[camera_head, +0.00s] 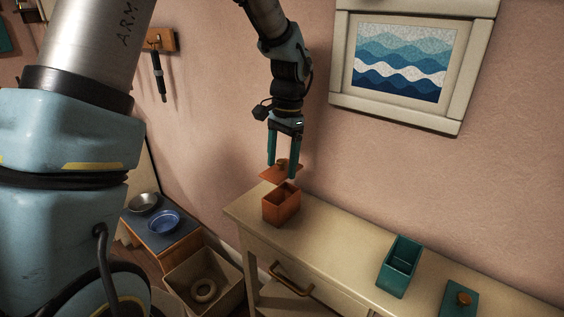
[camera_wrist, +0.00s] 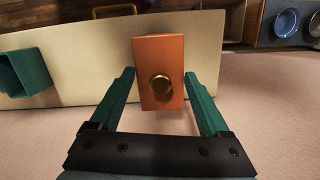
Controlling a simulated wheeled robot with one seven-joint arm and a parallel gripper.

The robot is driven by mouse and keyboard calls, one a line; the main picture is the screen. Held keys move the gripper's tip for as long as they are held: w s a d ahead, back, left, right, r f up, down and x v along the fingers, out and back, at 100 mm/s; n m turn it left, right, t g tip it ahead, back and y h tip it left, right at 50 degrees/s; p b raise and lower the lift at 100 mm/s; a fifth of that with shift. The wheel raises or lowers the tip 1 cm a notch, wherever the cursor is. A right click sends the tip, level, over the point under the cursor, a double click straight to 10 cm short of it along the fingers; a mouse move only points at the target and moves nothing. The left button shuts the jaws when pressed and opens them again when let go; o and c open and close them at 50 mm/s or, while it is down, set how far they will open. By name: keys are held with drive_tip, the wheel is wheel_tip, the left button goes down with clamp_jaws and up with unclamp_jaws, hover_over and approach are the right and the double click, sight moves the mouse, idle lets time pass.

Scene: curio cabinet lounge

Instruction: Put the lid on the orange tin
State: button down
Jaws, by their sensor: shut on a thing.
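The orange tin (camera_head: 281,207) stands open on the pale narrow table, near its left end in the head view. The orange lid (camera_head: 270,176), with a round brass knob (camera_head: 281,163), hangs just above the tin with a gap between them. My gripper (camera_head: 281,171) points down and is shut on the lid by its two opposite sides. In the wrist view the lid (camera_wrist: 158,49) lies between the green fingers of my gripper (camera_wrist: 158,77), knob (camera_wrist: 161,86) facing the camera. The lid hides the tin there.
A teal open tin (camera_head: 399,267) and a teal lid (camera_head: 458,300) with a knob sit farther right on the table (camera_head: 340,246). A framed wave picture (camera_head: 402,60) hangs on the wall behind. A low stand with bowls (camera_head: 164,222) and a crate (camera_head: 220,270) are at left.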

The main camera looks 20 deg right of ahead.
sight(283, 169)
drive_tip(key=shift+r, duration=0.1)
drive_tip(key=shift+f+b, duration=1.15)
drive_tip(key=shift+f, duration=1.45)
drive_tip(key=shift+p, duration=0.4)
drive_tip(key=shift+f, duration=0.45)
drive_tip(key=shift+f+b, duration=0.35)
drive_tip(key=shift+b, duration=0.1)
